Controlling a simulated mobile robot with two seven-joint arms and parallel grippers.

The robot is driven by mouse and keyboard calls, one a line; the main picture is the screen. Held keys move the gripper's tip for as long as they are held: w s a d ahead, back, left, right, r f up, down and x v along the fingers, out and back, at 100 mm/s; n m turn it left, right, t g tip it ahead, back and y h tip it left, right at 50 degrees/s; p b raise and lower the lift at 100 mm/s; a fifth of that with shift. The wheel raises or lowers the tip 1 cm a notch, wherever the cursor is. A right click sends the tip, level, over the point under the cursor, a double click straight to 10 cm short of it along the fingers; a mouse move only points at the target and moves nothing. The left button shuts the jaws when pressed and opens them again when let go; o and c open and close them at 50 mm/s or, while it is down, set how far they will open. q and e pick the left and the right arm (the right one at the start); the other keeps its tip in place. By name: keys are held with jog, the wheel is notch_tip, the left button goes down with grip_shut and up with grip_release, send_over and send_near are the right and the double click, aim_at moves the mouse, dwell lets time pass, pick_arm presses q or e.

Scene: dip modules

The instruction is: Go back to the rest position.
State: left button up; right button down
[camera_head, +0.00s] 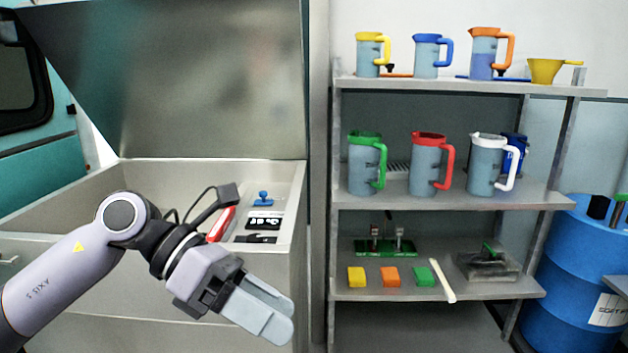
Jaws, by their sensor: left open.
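My left gripper (268,314) reaches in from the left, in front of the open metal tank (190,306). Its fingers point down and to the right and hold nothing that I can see. The two fingers overlap from this angle. The gripper is apart from the shelf rack to its right. My right gripper is not in view.
Inside the tank lie a red tool (221,224) and a blue knobbed part (263,200). The tank lid (190,80) stands raised. A shelf rack (450,202) holds jugs, coloured blocks and a clear box (488,266). A blue drum (575,270) stands at the right.

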pick_arm(q)
jog(key=s+d+f+n+t+h+b, duration=0.15)
jog(key=d+n+h, duration=0.25)
jog(key=n+h, duration=0.4)
jog(key=w+a+f+n+t+y+b, duration=0.25)
jog(key=a+f+n+t+y, duration=0.25)
jog(key=f+n+t, duration=0.7)
jog(key=w+a+f+n+t+y+b, duration=0.1)
jog(key=w+a+f+n+t+y, duration=0.45)
jog(key=n, duration=1.15)
jog(key=s+a+f+n+g+y+b, duration=0.1)
jog(key=s+a+f+n+g+y, duration=0.1)
jog(key=s+f+n, duration=0.35)
jog(key=s+a+f+n+g+y+b, duration=0.1)
jog(key=s+a+f+n+g+y, duration=0.15)
jog(key=s+f, duration=0.6)
jog(key=s+a+f+n+g+y+b, duration=0.1)
jog(key=s+a+f+n+y, duration=0.15)
jog(key=f, duration=0.85)
notch_tip(320, 180, up, 14)
jog(key=s+a+p, duration=0.1)
jog(key=p, duration=1.6)
jog(key=shift+s+a+f, duration=0.2)
jog(key=shift+s+a, duration=0.1)
jog(key=shift+a, duration=0.1)
